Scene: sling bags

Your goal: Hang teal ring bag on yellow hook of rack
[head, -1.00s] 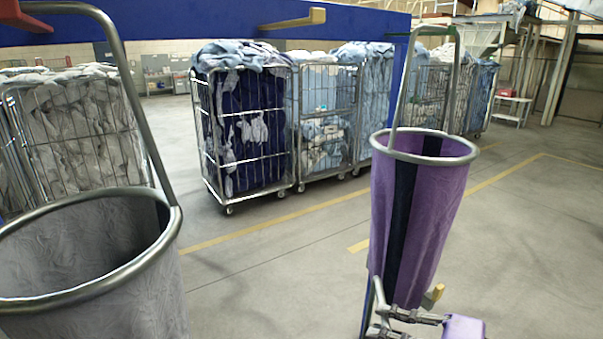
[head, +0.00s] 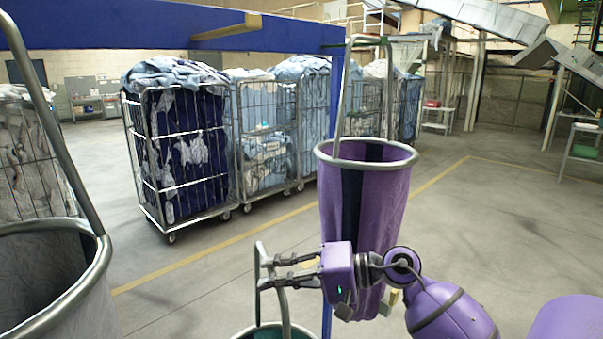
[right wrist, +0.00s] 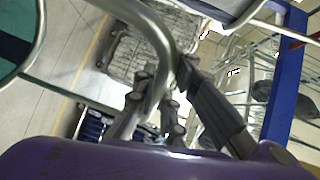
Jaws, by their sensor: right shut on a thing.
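The teal ring bag shows at the bottom edge of the head view as a grey ring with teal fabric (head: 268,334) inside. Its metal handle rises from the ring. My right gripper (head: 268,273) is shut on this handle, and most of the bag is below the frame. In the right wrist view the fingers (right wrist: 155,105) close around the grey bar, with teal fabric (right wrist: 14,52) at the left. The yellow hook (head: 228,30) sticks out bare from the blue rack beam (head: 120,25), far above my right gripper. My left gripper is not in view.
A purple bag (head: 395,210) hangs close behind my right gripper, its handle at a green hook (head: 366,40). A grey bag (head: 70,310) is at the left. The space under the yellow hook, between them, is open. Laundry cages (head: 180,150) stand behind.

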